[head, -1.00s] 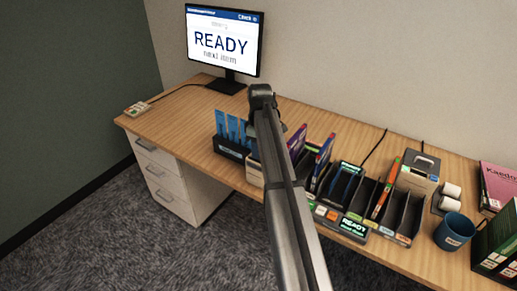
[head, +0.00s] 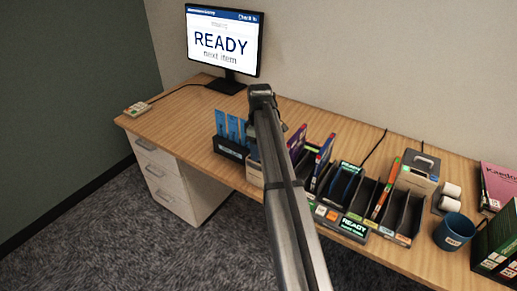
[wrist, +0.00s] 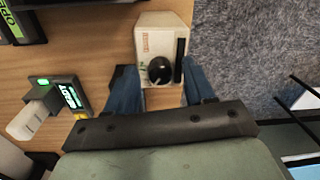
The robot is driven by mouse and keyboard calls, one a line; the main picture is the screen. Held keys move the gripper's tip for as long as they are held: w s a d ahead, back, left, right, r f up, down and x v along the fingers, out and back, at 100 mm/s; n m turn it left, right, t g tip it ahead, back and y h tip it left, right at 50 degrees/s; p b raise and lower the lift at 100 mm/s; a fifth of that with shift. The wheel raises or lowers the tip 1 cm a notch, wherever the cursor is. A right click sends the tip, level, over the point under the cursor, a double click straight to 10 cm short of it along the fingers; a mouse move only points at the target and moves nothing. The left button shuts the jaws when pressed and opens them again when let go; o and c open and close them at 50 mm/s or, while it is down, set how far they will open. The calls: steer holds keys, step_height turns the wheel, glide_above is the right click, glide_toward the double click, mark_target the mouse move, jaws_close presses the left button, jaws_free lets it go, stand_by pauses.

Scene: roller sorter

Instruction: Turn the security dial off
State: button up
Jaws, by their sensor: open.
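The security dial is a round black knob (wrist: 160,71) with a pale pointer mark. It sits on a cream box (wrist: 163,38) with a black slot along its right side in the wrist view. My gripper (wrist: 160,92) is open, its two bluish fingers on either side of the box's near end, with the dial ahead between them. I cannot tell whether the fingers touch the box. In the head view a cream box (head: 255,172) shows partly behind my arm, which hides my gripper there.
A rack of blue cards (head: 231,145) stands left of my arm. Black sorter bins (head: 365,197) with a green READY display stand to the right.

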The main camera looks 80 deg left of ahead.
step_height(320, 180, up, 14)
steer(key=shift+w+a, duration=0.2)
steer(key=shift+a, duration=0.1)
stand_by(0.4)
steer(key=shift+w+f, duration=0.1)
stand_by(0.4)
